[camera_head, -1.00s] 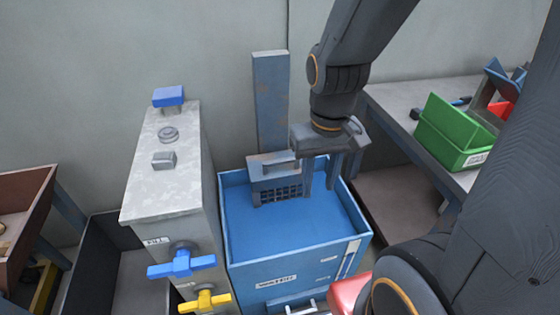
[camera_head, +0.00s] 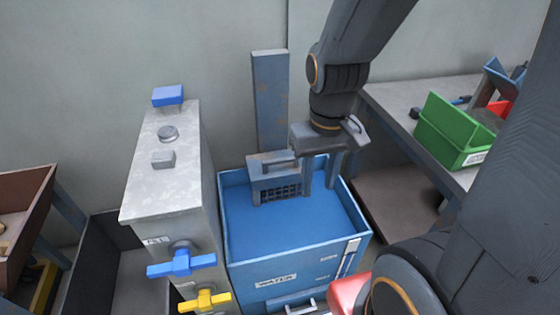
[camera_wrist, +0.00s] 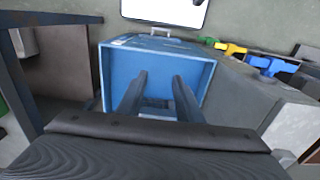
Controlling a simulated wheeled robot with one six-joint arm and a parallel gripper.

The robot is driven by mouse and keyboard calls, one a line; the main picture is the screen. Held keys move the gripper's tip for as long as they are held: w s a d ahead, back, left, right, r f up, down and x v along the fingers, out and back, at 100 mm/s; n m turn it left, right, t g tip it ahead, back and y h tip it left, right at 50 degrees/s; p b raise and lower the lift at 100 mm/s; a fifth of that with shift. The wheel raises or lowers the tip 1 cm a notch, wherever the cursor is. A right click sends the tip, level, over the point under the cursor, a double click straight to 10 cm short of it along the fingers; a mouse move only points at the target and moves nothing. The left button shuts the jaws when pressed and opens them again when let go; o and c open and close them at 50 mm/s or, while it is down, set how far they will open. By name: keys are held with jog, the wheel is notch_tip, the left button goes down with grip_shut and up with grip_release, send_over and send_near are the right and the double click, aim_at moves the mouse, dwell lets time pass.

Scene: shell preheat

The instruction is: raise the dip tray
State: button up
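The dip tray (camera_head: 277,192) is a grey-blue piece with a dark grid front and a bar handle on top. It sits at the back of the blue water tank (camera_head: 294,257), in front of an upright metal post (camera_head: 270,95). My gripper (camera_head: 320,190) points down over the tank, just right of the tray and its handle. In the wrist view, its two fingers (camera_wrist: 158,82) are apart with nothing between them. The tray cannot be made out in the wrist view. How deep the tray's lower part reaches is hidden.
A grey cabinet (camera_head: 160,185) with blue (camera_head: 181,262) and yellow (camera_head: 204,300) valve handles stands close left of the tank. A bench (camera_head: 400,100) with a green bin (camera_head: 450,135) is at right. A dark open bin (camera_head: 128,285) lies at left.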

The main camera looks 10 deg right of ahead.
dwell(0.3)
jog(key=m+p, duration=0.6)
jog(key=m, duration=1.2)
send_over(281, 159)
notch_tip(281, 159, down, 14)
jog(key=shift+r, duration=0.15)
jog(key=shift+f+p, duration=0.9)
jog(key=shift+f, duration=2.7)
grip_shut()
